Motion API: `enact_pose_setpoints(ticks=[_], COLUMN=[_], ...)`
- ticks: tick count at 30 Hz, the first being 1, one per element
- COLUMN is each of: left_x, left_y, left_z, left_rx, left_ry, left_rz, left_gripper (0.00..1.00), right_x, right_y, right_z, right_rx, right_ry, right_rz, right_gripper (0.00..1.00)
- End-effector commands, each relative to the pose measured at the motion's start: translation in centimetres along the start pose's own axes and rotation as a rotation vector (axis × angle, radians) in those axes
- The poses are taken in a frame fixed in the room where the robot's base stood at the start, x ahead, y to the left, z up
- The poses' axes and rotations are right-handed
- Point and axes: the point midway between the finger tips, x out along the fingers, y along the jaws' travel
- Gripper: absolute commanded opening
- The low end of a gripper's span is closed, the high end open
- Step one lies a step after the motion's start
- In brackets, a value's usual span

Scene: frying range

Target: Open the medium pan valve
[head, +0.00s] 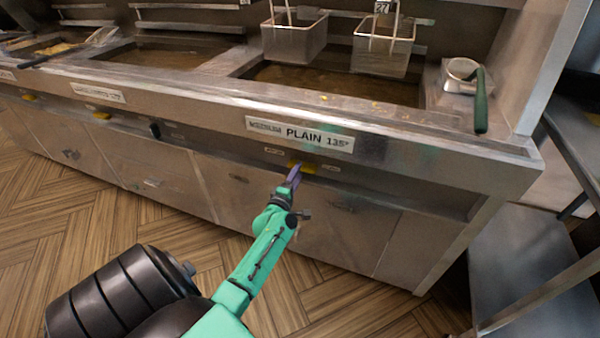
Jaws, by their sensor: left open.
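A yellow valve handle (304,168) sits on the fryer's front panel below the "PLAIN 135°" label (300,135). My left gripper (294,175) is open at this handle, overlapping its left part. I cannot tell whether the fingers are around it or touching it. More yellow handles show further left on the panel, one at the middle (101,115) and one at the far left (29,97). A black knob (154,130) sits between the middle handle and my gripper. Which handle is the medium pan's is not readable. My right gripper is out of view.
The steel fryer's front ledge (400,150) overhangs the handles. Two wire baskets (293,40) (383,52) hang over the right oil pan. A green-handled tool (480,100) lies at the ledge's right end. A steel table (525,265) stands at right. The wooden floor (60,210) is clear at left.

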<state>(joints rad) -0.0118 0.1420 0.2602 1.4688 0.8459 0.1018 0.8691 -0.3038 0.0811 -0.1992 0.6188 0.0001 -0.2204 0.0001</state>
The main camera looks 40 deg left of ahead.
Motion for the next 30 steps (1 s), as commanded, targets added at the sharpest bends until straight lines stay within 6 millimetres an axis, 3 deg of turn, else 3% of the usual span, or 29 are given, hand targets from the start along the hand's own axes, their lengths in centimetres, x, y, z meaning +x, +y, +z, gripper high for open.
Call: enact_pose_setpoints(ticks=[4,12,13,17,18,30], left_x=[2.1,2.5,2.5,2.4,2.4,2.4], left_y=[-0.2,-0.1,-0.1,-0.1,-0.1,-0.1], left_z=[0.0,0.1,0.1,0.1,0.1,0.1], left_rx=[0.000,0.000,0.000,0.001,0.001,0.045], left_ry=[-0.001,-0.002,-0.002,-0.002,-0.002,-0.002], left_rz=[-0.001,-0.002,-0.002,-0.002,-0.002,-0.003], left_gripper=[0.57,0.57,0.54,0.04,0.00,0.00], right_x=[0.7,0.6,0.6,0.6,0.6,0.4], right_y=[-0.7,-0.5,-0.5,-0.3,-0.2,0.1], right_z=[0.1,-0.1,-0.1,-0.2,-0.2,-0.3], right_rx=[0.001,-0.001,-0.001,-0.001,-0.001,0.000], right_ry=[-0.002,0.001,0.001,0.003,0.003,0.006], right_rz=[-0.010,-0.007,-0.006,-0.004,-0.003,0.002], right_gripper=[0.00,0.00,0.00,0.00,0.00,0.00])
